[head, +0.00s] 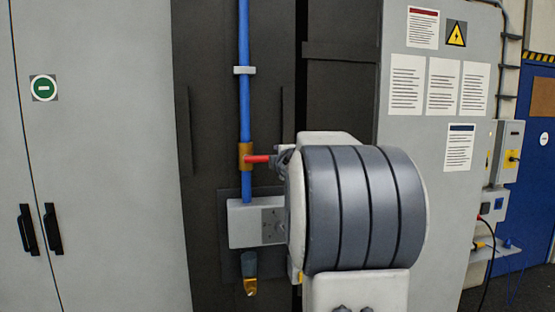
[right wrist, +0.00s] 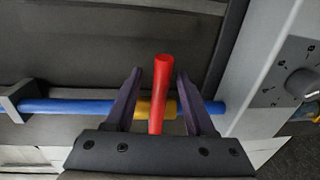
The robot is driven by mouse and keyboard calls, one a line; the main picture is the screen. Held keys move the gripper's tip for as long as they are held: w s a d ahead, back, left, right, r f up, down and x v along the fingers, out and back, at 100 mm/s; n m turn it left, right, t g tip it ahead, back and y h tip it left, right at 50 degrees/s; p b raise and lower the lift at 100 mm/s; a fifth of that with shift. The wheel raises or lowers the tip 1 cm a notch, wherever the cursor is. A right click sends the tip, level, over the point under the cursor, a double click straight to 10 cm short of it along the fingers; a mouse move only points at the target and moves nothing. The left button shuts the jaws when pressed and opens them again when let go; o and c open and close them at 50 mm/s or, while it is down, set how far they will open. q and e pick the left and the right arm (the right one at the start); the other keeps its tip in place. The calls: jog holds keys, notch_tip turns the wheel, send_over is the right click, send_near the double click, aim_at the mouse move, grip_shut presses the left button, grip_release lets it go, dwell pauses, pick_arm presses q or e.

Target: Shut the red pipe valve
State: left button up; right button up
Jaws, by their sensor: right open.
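The red valve handle (head: 258,159) sticks out to the right from a brass valve body (head: 245,156) on the upright blue pipe (head: 244,100). The handle lies across the pipe, about square to it. In the right wrist view, the red handle (right wrist: 161,90) stands between the two purple fingers of my right gripper (right wrist: 160,74), with a gap on each side. The gripper is open. The brass body (right wrist: 145,108) and blue pipe (right wrist: 70,106) show behind the fingers. In the head view my right arm hides most of that gripper and the handle's far end. My left gripper is out of view.
A grey box with a dial (head: 245,222) sits below the valve; its dial panel also shows in the right wrist view (right wrist: 285,75). A pipe clamp (head: 244,70) is above. Grey cabinet doors (head: 90,150) stand left, and a panel with notices (head: 425,85) stands right.

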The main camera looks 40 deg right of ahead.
jog(key=v, duration=1)
